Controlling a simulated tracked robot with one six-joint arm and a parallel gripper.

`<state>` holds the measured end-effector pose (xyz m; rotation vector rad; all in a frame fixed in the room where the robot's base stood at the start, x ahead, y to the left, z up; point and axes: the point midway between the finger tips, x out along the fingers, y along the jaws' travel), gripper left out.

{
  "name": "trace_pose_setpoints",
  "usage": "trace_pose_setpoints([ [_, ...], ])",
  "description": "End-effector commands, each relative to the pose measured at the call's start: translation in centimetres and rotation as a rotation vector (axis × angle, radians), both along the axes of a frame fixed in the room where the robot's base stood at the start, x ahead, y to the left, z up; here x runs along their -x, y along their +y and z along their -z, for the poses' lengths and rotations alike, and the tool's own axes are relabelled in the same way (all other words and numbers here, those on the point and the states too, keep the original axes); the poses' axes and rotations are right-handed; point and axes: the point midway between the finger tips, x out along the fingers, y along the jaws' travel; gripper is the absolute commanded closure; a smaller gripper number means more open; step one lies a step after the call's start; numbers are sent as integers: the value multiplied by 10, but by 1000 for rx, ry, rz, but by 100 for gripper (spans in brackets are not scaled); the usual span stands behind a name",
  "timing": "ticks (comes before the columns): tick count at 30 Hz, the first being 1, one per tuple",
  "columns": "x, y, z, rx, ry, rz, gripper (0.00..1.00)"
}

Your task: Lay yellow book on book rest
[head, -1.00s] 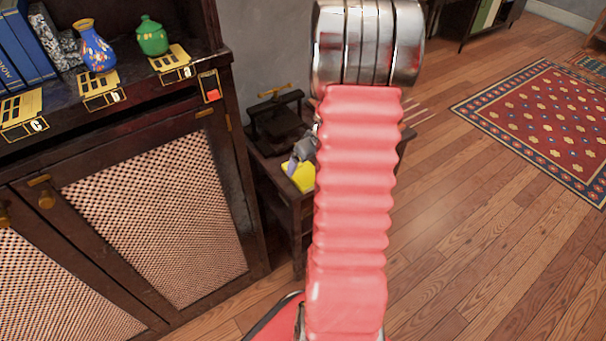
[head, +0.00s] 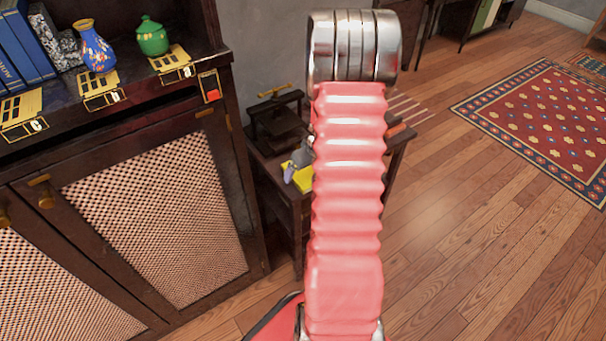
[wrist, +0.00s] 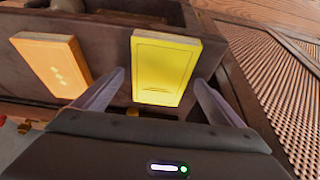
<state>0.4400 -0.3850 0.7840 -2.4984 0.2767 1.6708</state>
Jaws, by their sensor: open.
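The yellow book (wrist: 165,66) lies on a dark wooden side table (wrist: 115,34), seen in the wrist view. Part of it also shows in the head view (head: 303,181), left of my red arm. My gripper (wrist: 159,78) is open, with one finger on each side of the book's near end. The fingers look apart from the book, but I cannot tell how far above it they are. An orange book (wrist: 52,65) lies left of the yellow one. I cannot make out a book rest for certain.
A dark press-like stand (head: 276,122) is at the back of the side table. A tall cabinet (head: 120,150) with woven doors stands close on the left, holding blue books (head: 22,48), a blue vase (head: 96,48) and a green pot (head: 152,38). Open floor lies to the right.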

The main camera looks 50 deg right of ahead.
Motion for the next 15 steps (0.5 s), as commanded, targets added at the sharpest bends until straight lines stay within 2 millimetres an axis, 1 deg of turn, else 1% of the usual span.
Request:
trace_pose_setpoints([
  [3, -2, -1, 6, 1, 0, 0, 9],
  [15, -2, -1, 6, 1, 0, 0, 9],
])
